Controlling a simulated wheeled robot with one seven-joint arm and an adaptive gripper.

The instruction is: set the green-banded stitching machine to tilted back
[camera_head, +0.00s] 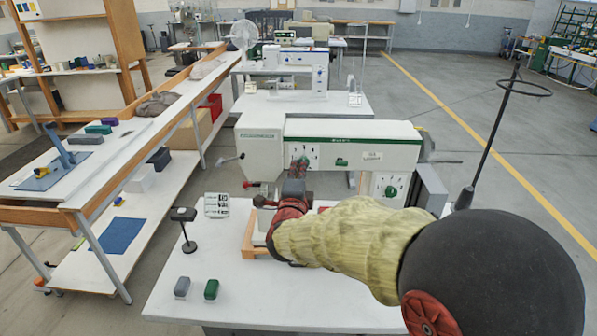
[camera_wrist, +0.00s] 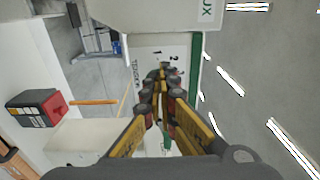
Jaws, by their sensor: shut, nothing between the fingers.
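The green-banded stitching machine (camera_head: 262,152) stands on the white table (camera_head: 185,262) in the head view, its long arm looking level, with a green stripe along the top. Its front has a dial panel and a green knob (camera_head: 391,191). My gripper (camera_wrist: 163,75) is shut and empty, its fingertips close in front of the machine's numbered panel (camera_wrist: 140,55) in the wrist view. I cannot tell whether they touch it. In the head view my arm comes from the right and hides the lower front of the machine and part of its base.
A grey block (camera_head: 182,286), a green block (camera_head: 211,289), a small dark stand (camera_head: 184,214) and a white box (camera_head: 216,205) are on the table's left part. A thread stand (camera_head: 490,135) rises at the right. Another machine (camera_head: 300,78) stands behind.

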